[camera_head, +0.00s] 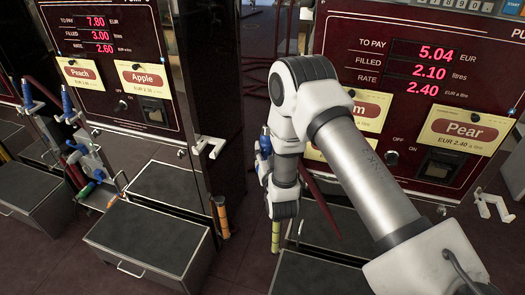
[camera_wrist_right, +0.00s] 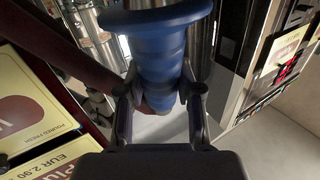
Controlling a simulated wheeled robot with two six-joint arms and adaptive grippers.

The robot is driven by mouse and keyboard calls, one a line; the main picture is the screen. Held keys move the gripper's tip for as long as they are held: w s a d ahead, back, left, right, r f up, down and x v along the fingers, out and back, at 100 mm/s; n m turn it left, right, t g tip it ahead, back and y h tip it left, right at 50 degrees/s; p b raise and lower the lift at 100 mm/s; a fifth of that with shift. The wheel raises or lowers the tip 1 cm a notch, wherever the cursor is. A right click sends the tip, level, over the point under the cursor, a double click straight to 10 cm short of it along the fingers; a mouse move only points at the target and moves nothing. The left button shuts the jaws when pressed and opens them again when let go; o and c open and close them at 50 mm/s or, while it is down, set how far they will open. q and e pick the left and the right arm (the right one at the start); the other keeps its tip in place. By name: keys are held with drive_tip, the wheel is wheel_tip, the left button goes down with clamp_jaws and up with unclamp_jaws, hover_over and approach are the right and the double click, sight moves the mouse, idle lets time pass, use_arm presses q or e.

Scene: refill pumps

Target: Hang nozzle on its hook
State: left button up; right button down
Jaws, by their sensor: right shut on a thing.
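My right gripper (camera_wrist_right: 160,106) is shut on a blue nozzle (camera_wrist_right: 160,52); its two dark fingers press on the sides of the nozzle's ribbed body. In the head view only a bit of the blue nozzle (camera_head: 265,143) shows at the left of my white wrist, which hides the fingers. The nozzle is held in front of the gap between the two pumps. A white hook (camera_head: 209,146) on the left pump's right edge is empty, to the left of the nozzle. Another white hook (camera_head: 494,205) is on the right pump's right side. My left gripper is not in view.
The left pump (camera_head: 110,60) and right pump (camera_head: 490,60) carry price displays and fruit labels. Other blue nozzles (camera_head: 67,105) hang at the far left. Grey boxes (camera_head: 150,240) stand below. An orange tube (camera_head: 222,215) and a yellow tube (camera_head: 275,237) rise near the gap.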

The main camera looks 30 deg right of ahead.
drive_tip(key=w+d+f+b, duration=0.1)
drive_tip(key=w+d, duration=0.4)
drive_tip(key=d, duration=0.1)
drive_tip(key=shift+w, duration=0.4)
drive_tip(key=shift+f, duration=0.1)
drive_tip(key=shift+f+b, duration=1)
drive_tip(key=shift+b, duration=0.05)
drive_tip(key=c, duration=0.7)
unclamp_jaws()
drive_tip(key=shift+s, duration=0.1)
wheel_tip(320, 180, up, 10)
